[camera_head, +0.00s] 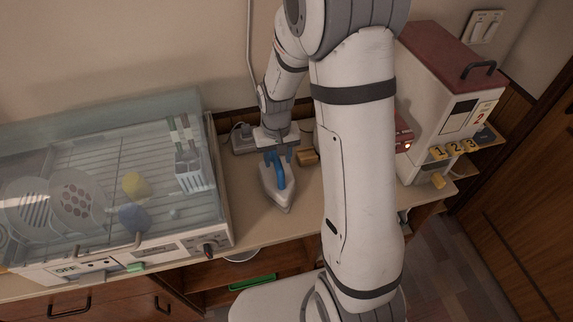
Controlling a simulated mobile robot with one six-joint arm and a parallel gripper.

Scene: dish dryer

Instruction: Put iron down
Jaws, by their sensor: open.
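The iron (280,192) is white-grey with a blue handle. It rests flat on the wooden counter (243,212), its pointed tip toward the counter's front edge. My gripper (279,155) is open above the rear of the iron, pointing down, with the blue handle just below or between its fingers. I cannot tell whether the fingers touch the handle.
A dish dryer (217,243) with a clear lid, holding plates and cups, stands close on the left. A white machine with a red top (450,60) stands at the right.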

